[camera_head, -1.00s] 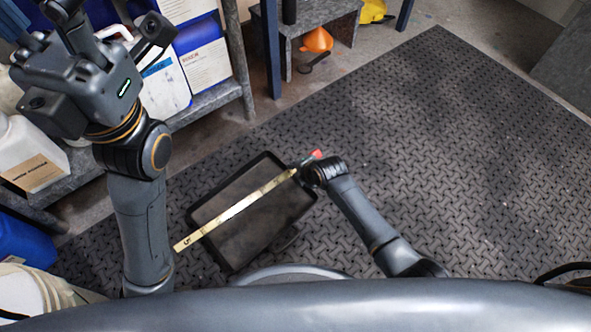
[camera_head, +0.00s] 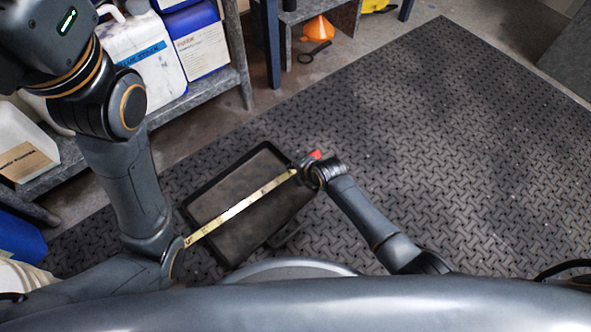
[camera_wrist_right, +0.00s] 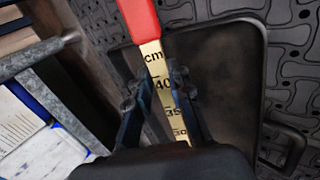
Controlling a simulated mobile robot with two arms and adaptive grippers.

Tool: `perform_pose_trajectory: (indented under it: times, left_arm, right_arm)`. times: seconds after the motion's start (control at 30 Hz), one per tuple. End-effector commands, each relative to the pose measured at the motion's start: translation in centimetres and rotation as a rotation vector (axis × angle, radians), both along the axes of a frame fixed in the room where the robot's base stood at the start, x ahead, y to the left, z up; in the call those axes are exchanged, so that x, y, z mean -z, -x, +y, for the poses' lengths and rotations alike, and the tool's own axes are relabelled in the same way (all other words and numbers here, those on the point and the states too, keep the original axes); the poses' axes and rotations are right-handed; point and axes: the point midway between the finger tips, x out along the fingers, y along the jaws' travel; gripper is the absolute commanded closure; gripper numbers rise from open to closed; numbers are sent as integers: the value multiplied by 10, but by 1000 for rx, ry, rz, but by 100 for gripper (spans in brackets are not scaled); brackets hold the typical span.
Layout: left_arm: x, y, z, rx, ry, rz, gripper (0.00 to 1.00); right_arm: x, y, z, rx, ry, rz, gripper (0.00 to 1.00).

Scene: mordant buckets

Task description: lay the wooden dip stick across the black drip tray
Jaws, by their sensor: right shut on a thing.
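The wooden dip stick (camera_head: 240,207) is a pale flat stick with dark markings and a red end. It runs diagonally over the black drip tray (camera_head: 207,185), which lies on the dark floor mat. My right gripper (camera_head: 299,171) is shut on the stick near its red end, at the tray's right side. The right wrist view shows the stick (camera_wrist_right: 154,64) between the fingers (camera_wrist_right: 160,100), with "cm" and "40" readable and the tray (camera_wrist_right: 262,60) behind. I cannot tell whether the stick touches the tray rim. My left arm stands at the left; its fingers are out of view.
A shelf (camera_head: 200,100) at the upper left holds white and blue canisters (camera_head: 143,60). An orange funnel (camera_head: 318,29) and a dark ring-shaped tool (camera_head: 314,53) are at the top. The patterned mat (camera_head: 440,150) is clear to the right.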

Motion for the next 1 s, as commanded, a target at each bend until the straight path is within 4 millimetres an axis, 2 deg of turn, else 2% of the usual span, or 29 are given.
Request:
perform_pose_trajectory:
  times: [0.03, 0.13, 0.17, 0.57, 0.77, 1.0]
  left_arm:
    - [0, 0, 0, 0, 0, 0, 60]
    - [0, 0, 0, 0, 0, -1, 60]
    - [0, 0, 0, 0, 0, -1, 60]
    - [1, -1, 0, 0, 0, 4, 60]
    - [0, -1, 0, 0, -1, 3, 60]
    - [0, -1, 0, 0, -1, 2, 60]
  right_arm:
    - [0, 0, 0, 0, -1, -1, 76]
    - [0, 0, 0, 0, 0, 0, 56]
    - [0, 0, 0, 0, 0, 0, 54]
    - [-3, 2, -2, 1, 1, 0, 54]
    - [-19, 12, -9, 0, 2, -2, 54]
    - [-50, 32, -21, -2, 1, -3, 54]
